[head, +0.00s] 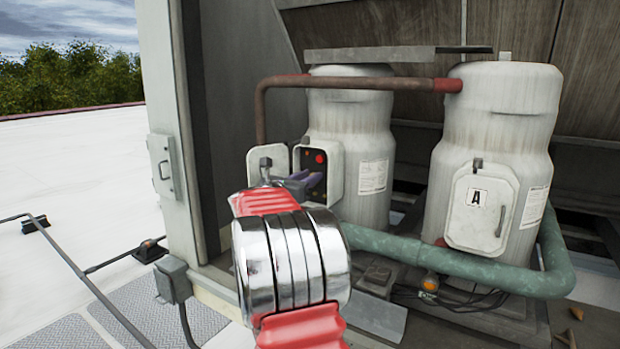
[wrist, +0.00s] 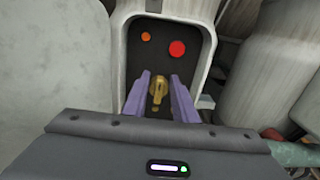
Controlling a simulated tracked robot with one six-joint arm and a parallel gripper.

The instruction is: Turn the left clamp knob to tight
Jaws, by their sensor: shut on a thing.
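The left clamp knob (wrist: 157,88) is a small brass piece on the dark panel inside an open white box, in the wrist view. My gripper (wrist: 159,97) reaches into the box with its two purple fingers either side of the knob, shut on it. In the head view my gripper (head: 314,182) is at the open box (head: 337,168) on the left grey tank, and the knob is hidden there. Any mark for tight is not readable.
The box's open lid (head: 262,160) hangs at its left. A right tank (head: 497,110) has a closed cover marked A (head: 482,212). A rusty pipe (head: 350,82) runs above the box, and a green pipe (head: 455,262) runs low in front. White roof lies open at left.

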